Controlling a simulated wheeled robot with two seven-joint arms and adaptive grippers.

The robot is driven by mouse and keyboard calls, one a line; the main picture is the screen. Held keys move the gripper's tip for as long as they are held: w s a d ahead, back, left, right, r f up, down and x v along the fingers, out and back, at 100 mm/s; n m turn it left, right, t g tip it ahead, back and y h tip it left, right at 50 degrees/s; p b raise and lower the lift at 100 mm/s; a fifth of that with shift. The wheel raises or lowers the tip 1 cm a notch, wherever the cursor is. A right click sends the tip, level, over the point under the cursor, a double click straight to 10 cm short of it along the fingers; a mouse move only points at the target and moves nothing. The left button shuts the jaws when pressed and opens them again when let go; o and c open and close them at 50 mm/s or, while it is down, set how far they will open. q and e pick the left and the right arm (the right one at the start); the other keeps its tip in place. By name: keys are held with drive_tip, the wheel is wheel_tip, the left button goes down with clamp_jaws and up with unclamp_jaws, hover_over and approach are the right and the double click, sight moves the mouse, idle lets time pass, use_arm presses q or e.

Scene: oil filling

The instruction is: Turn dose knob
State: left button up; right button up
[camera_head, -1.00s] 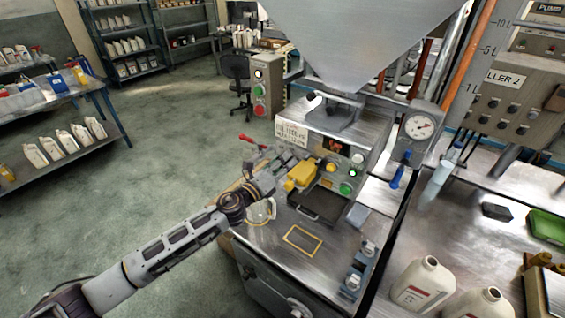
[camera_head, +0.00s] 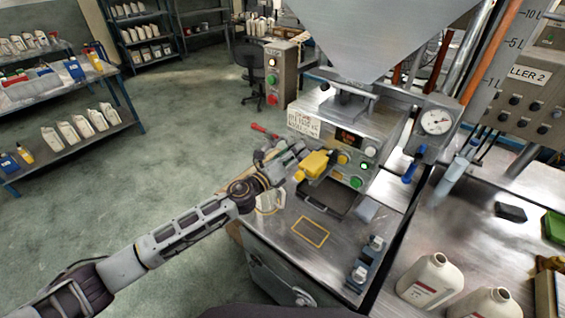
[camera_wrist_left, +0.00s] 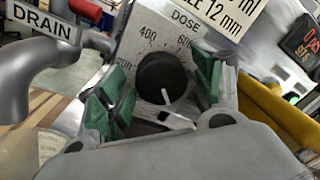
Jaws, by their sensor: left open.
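The dose knob (camera_wrist_left: 163,78) is round and black, on a pale dial plate (camera_wrist_left: 185,22) marked DOSE with numbers, in the left wrist view. Its white pointer line points down. My left gripper (camera_wrist_left: 162,72) is open, with one green-padded finger on each side of the knob. I cannot tell whether the pads touch it. In the head view my left gripper (camera_head: 288,158) is at the left side of the filling machine (camera_head: 345,125), and the knob is hidden there. My right gripper is not in view.
A grey lever with a red tip (camera_wrist_left: 85,10) stands left of the knob, by a DRAIN label (camera_wrist_left: 40,25). A yellow part (camera_head: 314,164) sits right of my gripper. The bench top (camera_head: 285,235) has a yellow outline. White bottles (camera_head: 432,282) stand at the right.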

use_arm(q)
drive_tip(key=v, duration=1.1)
drive_tip(key=shift+s+a, duration=0.2)
drive_tip(key=shift+s, duration=0.15)
idle(0.4)
drive_tip(key=shift+f, duration=0.15)
idle(0.5)
